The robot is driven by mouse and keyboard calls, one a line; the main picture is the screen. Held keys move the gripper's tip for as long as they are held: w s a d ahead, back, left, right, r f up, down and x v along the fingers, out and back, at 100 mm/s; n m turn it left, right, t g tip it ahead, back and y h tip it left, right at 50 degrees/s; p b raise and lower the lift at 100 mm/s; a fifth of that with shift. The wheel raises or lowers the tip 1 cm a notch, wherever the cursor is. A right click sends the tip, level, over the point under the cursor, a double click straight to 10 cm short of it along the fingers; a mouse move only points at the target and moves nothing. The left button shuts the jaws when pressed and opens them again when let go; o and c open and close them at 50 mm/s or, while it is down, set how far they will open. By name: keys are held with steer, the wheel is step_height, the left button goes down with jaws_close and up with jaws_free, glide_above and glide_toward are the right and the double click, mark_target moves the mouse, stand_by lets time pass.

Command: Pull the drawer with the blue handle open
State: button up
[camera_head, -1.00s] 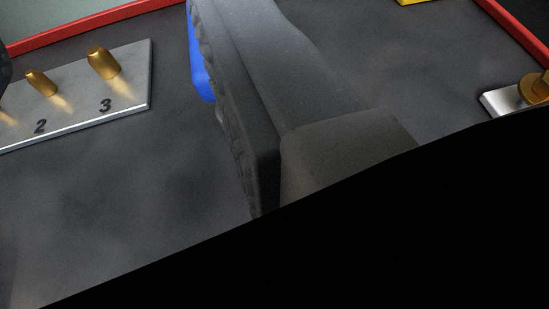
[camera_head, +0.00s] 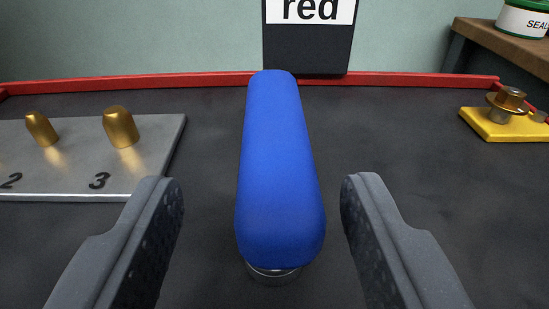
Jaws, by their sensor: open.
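The blue handle (camera_head: 280,180) is a long rounded bar in the middle of the view, running away from me. A metal post shows under its near end. My gripper (camera_head: 262,205) is open, with one dark grey finger on each side of the handle. There are gaps between the handle and both fingers, so neither appears to touch it. The drawer itself cannot be made out in this view.
A grey plate (camera_head: 150,170) with brass pegs and numbers lies at left. A yellow block (camera_head: 500,128) with a brass knob sits at right. A red rim (camera_head: 400,79) edges the dark surface. A "red" sign (camera_head: 310,45) and a wooden bench (camera_head: 510,45) are behind.

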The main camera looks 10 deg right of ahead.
mark_target(275, 144)
steer(key=x, duration=0.1)
steer(key=b+x, duration=0.1)
steer(key=x, duration=0.2)
steer(key=shift+w+d+b, duration=0.1)
steer(key=shift+d+b, duration=0.2)
steer(key=shift+b, duration=0.05)
steer(key=shift+w+d+r, duration=0.1)
steer(key=shift+w+d, duration=0.05)
steer(key=shift+w, duration=0.35)
jaws_close()
